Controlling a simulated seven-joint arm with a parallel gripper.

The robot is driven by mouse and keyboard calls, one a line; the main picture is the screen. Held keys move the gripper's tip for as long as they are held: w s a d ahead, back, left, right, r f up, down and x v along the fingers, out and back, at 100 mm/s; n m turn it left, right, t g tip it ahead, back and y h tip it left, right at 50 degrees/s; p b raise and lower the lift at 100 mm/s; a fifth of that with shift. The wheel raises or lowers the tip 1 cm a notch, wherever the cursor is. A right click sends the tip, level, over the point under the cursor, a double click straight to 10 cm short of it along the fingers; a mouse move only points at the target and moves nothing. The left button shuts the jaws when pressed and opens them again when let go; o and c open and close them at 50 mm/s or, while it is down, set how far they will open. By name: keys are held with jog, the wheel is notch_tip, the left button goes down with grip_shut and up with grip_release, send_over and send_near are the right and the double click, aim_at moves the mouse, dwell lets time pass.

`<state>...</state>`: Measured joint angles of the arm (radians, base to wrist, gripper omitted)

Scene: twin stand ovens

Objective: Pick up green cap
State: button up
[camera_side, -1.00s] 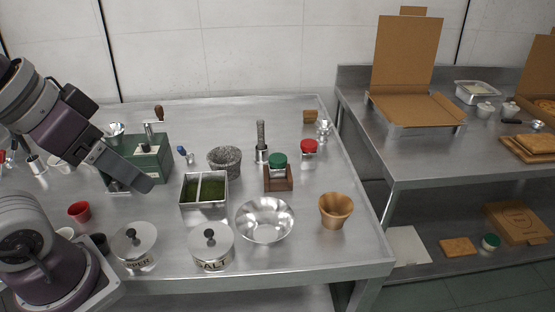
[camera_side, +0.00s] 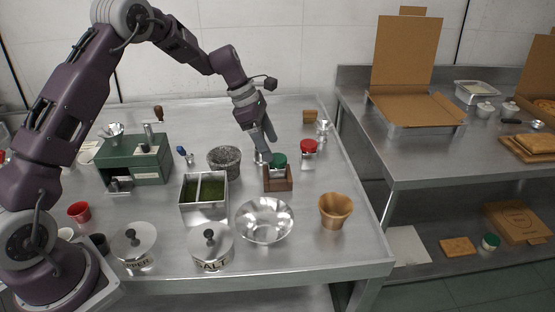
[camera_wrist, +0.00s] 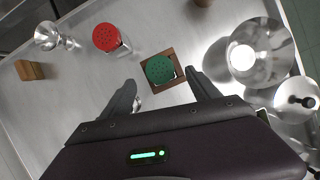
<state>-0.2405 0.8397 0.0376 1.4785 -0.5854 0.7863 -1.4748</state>
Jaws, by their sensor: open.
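The green cap (camera_side: 279,160) sits on a shaker in a small brown wooden holder (camera_side: 278,184) on the steel table. In the wrist view the green cap (camera_wrist: 159,69) is round with small holes, seen from above with the wooden holder (camera_wrist: 174,55) around it. My gripper (camera_side: 268,147) is above the table, just behind and to the left of the cap. In the wrist view the fingers of my gripper (camera_wrist: 165,88) are spread apart, with the cap lying beyond and between their tips. Nothing is held.
A red-capped shaker (camera_side: 309,147) stands to the right behind the cap. A stone mortar (camera_side: 224,161), a divided tray of green herbs (camera_side: 204,211), a steel bowl (camera_side: 265,220) and a wooden cup (camera_side: 335,209) stand around. Lidded pots stand at the front edge.

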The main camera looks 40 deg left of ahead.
aim_at(277, 158)
jog(key=x, duration=0.3)
jog(key=shift+w+d+f, duration=0.1)
jog(key=shift+d+f, duration=0.05)
jog(key=shift+f, duration=0.1)
jog(key=c, duration=1.4)
jog(key=shift+r, duration=8.05)
